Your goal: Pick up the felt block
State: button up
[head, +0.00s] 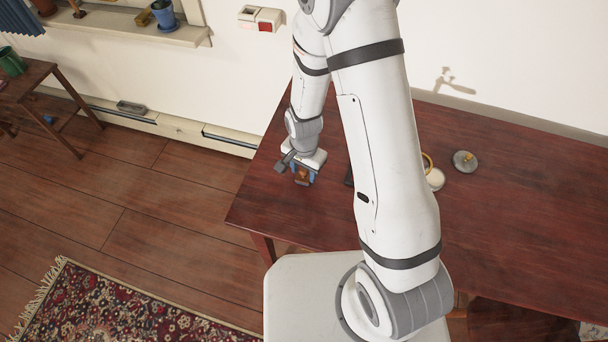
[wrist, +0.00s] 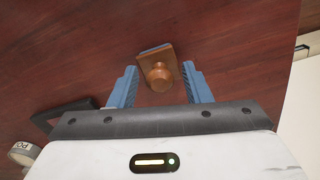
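The felt block (wrist: 157,70) is a small brown wooden block with a round knob and a thin grey-blue edge at its far side. It is on the dark red wooden table (head: 520,215). My gripper (wrist: 160,67) is open, with its two blue fingers on either side of the block's knob and gaps showing on both sides. In the head view my gripper (head: 303,172) is low over the table's left end, with the brown block (head: 302,175) partly hidden by it. I cannot tell how far the fingertips are above the table.
A black object (wrist: 75,113) and a white roll-like thing (wrist: 22,154) lie left of my gripper in the wrist view. A grey disc with a yellowish knob (head: 465,160) and a white round thing (head: 435,179) sit beyond my arm. The table's right side is clear.

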aim_at(304, 170)
jog(key=c, duration=0.4)
jog(key=shift+c, duration=0.2)
notch_tip(304, 170, up, 10)
jog(key=shift+b, duration=0.35)
